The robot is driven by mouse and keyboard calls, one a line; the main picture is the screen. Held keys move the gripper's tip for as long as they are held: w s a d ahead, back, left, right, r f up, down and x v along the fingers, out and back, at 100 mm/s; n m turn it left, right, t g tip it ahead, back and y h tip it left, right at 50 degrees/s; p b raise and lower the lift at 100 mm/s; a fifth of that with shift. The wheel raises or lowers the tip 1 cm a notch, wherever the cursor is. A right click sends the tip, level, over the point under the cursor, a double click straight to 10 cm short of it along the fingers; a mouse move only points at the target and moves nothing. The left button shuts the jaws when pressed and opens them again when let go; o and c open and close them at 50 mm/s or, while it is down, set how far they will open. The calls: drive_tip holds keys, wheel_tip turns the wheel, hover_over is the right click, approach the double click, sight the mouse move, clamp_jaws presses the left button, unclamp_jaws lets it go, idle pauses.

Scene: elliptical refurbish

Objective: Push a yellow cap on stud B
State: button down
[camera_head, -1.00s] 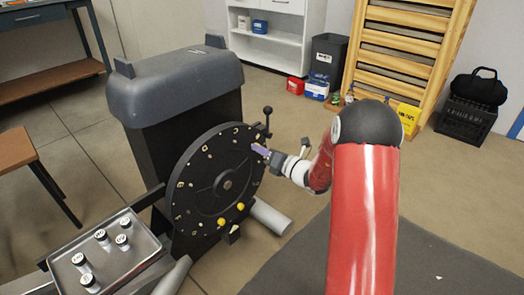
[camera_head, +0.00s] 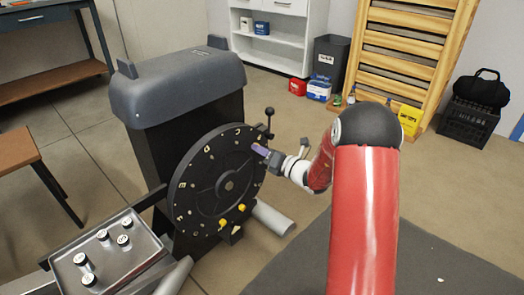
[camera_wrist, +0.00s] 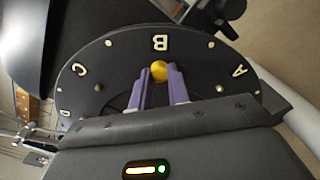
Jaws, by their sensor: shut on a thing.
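A black disc (camera_head: 210,170) with white letters stands upright on the machine; its face also shows in the wrist view (camera_wrist: 125,80). My gripper (camera_head: 261,150) is at the disc's upper right edge. In the wrist view its two purple fingers (camera_wrist: 160,76) are shut on a yellow cap (camera_wrist: 159,70), just below the letter B (camera_wrist: 159,43). The cap is at or very near the disc face; whether it touches stud B is hidden. Two other yellow caps (camera_head: 222,222) (camera_head: 241,207) are at the disc's lower rim.
A black ball-ended lever (camera_head: 269,115) rises beside the disc near my gripper. A grey cylinder (camera_head: 272,217) lies at its foot.

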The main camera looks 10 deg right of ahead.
drive_tip(key=c, duration=1.3)
unclamp_jaws()
drive_tip(key=shift+o, duration=0.2)
drive_tip(key=v, duration=0.7)
drive_tip(key=shift+s+d, duration=0.2)
drive_tip(key=shift+s, duration=0.05)
